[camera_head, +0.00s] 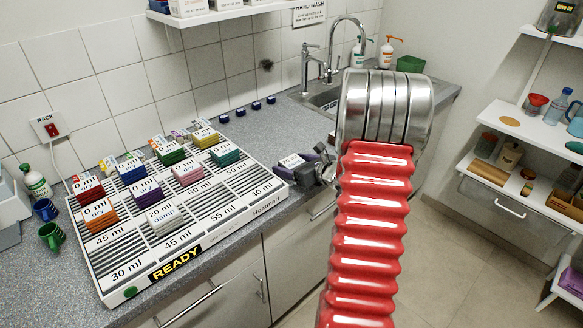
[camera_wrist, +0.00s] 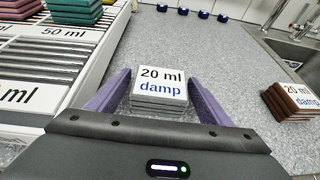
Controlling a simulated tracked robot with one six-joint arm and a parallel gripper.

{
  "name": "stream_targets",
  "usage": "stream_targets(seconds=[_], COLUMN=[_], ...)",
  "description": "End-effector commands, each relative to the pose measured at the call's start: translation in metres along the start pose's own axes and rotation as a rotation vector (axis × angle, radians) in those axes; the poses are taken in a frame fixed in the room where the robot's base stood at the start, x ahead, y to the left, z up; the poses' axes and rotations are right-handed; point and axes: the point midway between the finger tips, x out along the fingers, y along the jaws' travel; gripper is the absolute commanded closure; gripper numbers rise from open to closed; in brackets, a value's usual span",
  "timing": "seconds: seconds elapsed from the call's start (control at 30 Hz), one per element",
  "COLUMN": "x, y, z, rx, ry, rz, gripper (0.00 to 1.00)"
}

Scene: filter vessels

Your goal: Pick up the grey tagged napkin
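The grey tagged napkin (camera_wrist: 160,100) is a folded stack with a white tag reading "20 ml damp". It lies on the counter beside the rack, and its tag (camera_head: 292,160) also shows in the head view. My gripper (camera_wrist: 160,80) has its two purple fingers spread on either side of the napkin, with narrow gaps seeming to remain. In the head view my gripper (camera_head: 303,168) is low over the counter's front part, partly hidden by my arm. Another pale stack (camera_head: 163,213) tagged "20 ml damp" sits on the rack.
The white slatted rack (camera_head: 130,277) with a READY label holds several coloured tagged stacks, left of my gripper. A brown stack (camera_wrist: 290,102) stands to the right in the wrist view. Several blue knobs (camera_wrist: 203,14) line the wall. The sink (camera_head: 325,97) is behind.

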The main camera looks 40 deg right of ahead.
Motion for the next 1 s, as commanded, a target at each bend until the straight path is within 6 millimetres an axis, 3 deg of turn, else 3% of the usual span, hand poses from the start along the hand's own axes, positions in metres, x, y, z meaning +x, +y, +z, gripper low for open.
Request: stream_targets(seconds=[0.5,0.77,1.0], x=[0.000,-0.001,-0.007], y=[0.000,0.000,0.000], z=[0.000,0.001,0.017], rx=[0.000,0.000,-0.003], ry=[0.000,0.000,-0.003], rz=[0.000,0.000,-0.001], gripper=[0.63,0.64,0.64])
